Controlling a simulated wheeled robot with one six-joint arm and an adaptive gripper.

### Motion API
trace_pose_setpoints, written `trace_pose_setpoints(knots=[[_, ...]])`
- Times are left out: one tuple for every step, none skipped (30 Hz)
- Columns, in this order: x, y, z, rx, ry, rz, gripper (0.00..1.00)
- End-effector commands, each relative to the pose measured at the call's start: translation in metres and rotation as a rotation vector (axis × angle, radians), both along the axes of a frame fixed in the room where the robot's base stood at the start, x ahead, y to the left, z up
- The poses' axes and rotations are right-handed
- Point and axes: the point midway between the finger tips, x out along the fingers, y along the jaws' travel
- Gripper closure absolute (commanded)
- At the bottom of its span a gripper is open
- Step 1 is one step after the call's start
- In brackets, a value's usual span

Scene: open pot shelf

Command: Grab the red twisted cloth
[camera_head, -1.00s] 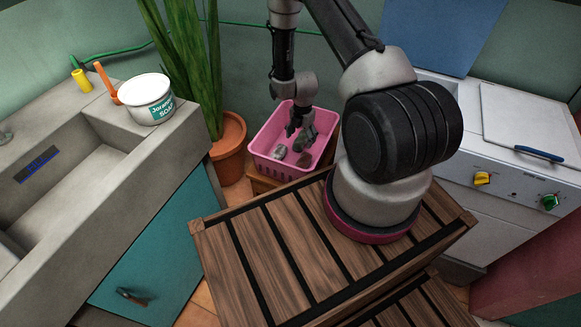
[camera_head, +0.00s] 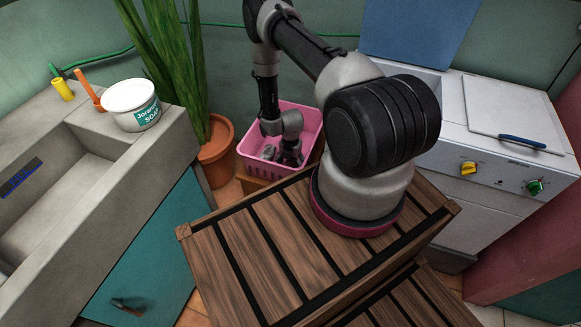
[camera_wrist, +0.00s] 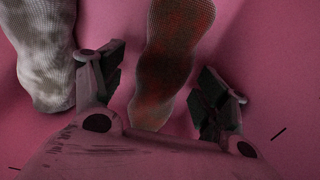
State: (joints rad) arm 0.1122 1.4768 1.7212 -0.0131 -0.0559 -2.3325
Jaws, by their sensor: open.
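The red twisted cloth (camera_wrist: 172,55) shows in the wrist view as a dark red-brown, mesh-textured strip on the pink basket floor. It runs from the top edge down to between the fingers of my gripper (camera_wrist: 160,88). The fingers are open, one to each side of the cloth's lower part; I cannot tell whether they touch it. In the head view my gripper (camera_head: 286,155) is down inside the pink basket (camera_head: 262,174) and hides most of what lies there. The red cloth cannot be made out in that view.
A pale grey-white cloth (camera_wrist: 42,55) lies beside the left finger in the wrist view. The basket walls surround my gripper. A potted plant (camera_head: 216,155) stands left of the basket, a slatted wooden surface (camera_head: 270,250) in front, and a white stove (camera_head: 480,140) to the right.

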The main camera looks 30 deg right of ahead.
Motion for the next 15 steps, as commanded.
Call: trace_pose_setpoints(knots=[[0.0001, 0.0000, 0.0003, 0.000, 0.000, 0.000, 0.26], [0.0001, 0.0000, 0.0003, 0.000, 0.000, 0.000, 0.26], [0.0003, 0.0000, 0.0004, 0.000, 0.000, 0.000, 0.30], [0.0001, 0.0000, 0.0004, 0.000, 0.000, 0.000, 0.35], [0.0001, 0.0000, 0.0005, 0.000, 0.000, 0.000, 0.40], [0.0003, 0.0000, 0.0005, 0.000, 0.000, 0.000, 0.48], [0.0003, 0.0000, 0.0005, 0.000, 0.000, 0.000, 0.53], [0.0003, 0.0000, 0.0006, 0.000, 0.000, 0.000, 0.59], [0.0003, 0.0000, 0.0006, 0.000, 0.000, 0.000, 0.66], [0.0003, 0.0000, 0.0006, 0.000, 0.000, 0.000, 0.71], [0.0003, 0.0000, 0.0006, 0.000, 0.000, 0.000, 0.77], [0.0003, 0.0000, 0.0007, 0.000, 0.000, 0.000, 0.81], [0.0004, -0.0001, 0.0008, 0.000, 0.000, 0.000, 0.81], [0.0006, -0.0001, 0.0008, 0.000, 0.000, 0.000, 0.81], [0.0005, 0.0000, 0.0008, 0.000, 0.000, 0.000, 0.81]])
